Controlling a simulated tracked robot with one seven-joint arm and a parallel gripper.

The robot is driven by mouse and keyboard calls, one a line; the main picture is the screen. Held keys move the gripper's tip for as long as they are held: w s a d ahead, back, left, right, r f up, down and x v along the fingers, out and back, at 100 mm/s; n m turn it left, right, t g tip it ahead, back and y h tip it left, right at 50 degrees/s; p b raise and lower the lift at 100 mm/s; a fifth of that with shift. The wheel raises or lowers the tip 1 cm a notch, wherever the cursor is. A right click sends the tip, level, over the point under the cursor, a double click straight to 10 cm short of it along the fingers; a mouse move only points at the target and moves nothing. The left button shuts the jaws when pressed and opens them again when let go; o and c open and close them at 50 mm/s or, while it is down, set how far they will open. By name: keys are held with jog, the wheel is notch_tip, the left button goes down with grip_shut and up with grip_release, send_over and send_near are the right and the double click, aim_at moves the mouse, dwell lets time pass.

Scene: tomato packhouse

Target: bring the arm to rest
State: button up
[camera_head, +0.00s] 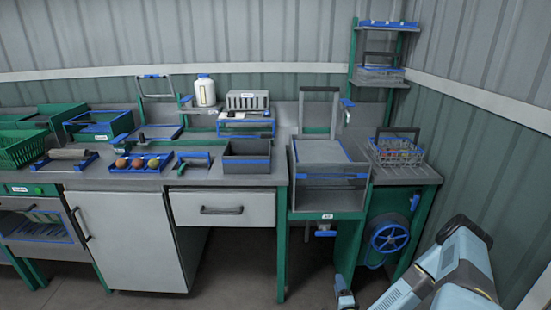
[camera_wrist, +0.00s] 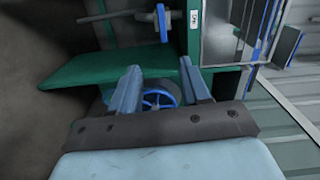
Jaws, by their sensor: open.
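My gripper (camera_wrist: 157,88) shows in the wrist view with its two blue-grey fingers spread apart and nothing between them. Beyond the fingers are a green panel (camera_wrist: 85,75) and a blue handwheel (camera_wrist: 158,100), partly hidden by the gripper. In the head view my pale blue arm (camera_head: 455,265) is at the lower right, low and in front of the bench. What looks like the fingertip end of the arm is near the floor at the bottom, and the picture does not show it clearly there.
The handwheel (camera_head: 390,238) sits under the right bench end. A clear-fronted box unit (camera_head: 328,185) and a wire basket (camera_head: 398,152) stand above. A grey bin (camera_head: 247,166), a tomato tray (camera_head: 140,171) and a green crate (camera_head: 20,152) line the bench. The right wall is close to my arm.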

jog(key=w+d+r+n+g+y, duration=0.2)
jog(key=w+r+n+g, duration=0.1)
jog(key=w+r+n, duration=0.4)
jog(key=w+d+r+n+g+y, duration=0.1)
jog(key=w+r+n+g+y, duration=0.1)
jog(key=w+r+n+g, duration=0.5)
jog(key=s+d+r+n+h, duration=0.1)
jog(key=s+r+h, duration=0.15)
jog(key=r, duration=0.85)
jog(key=s+d+r+n+h, duration=0.1)
jog(key=s+r, duration=0.2)
jog(key=r, duration=0.7)
jog(key=s+a+r+h, duration=0.2)
jog(key=s+r, duration=1)
jog(key=r, duration=0.5)
jog(key=s+a+r, duration=0.1)
jog(key=s+r, duration=0.1)
jog(key=s, duration=0.5)
jog(key=s+a+r+g, duration=0.1)
jog(key=s+r, duration=0.2)
jog(key=s, duration=0.4)
jog(key=s+a+r+n+g, duration=0.1)
jog(key=s+r, duration=0.2)
jog(key=s, duration=0.4)
jog(key=shift+a+r+y, duration=0.15)
jog(key=shift+r+y, duration=0.1)
jog(key=shift+y, duration=0.2)
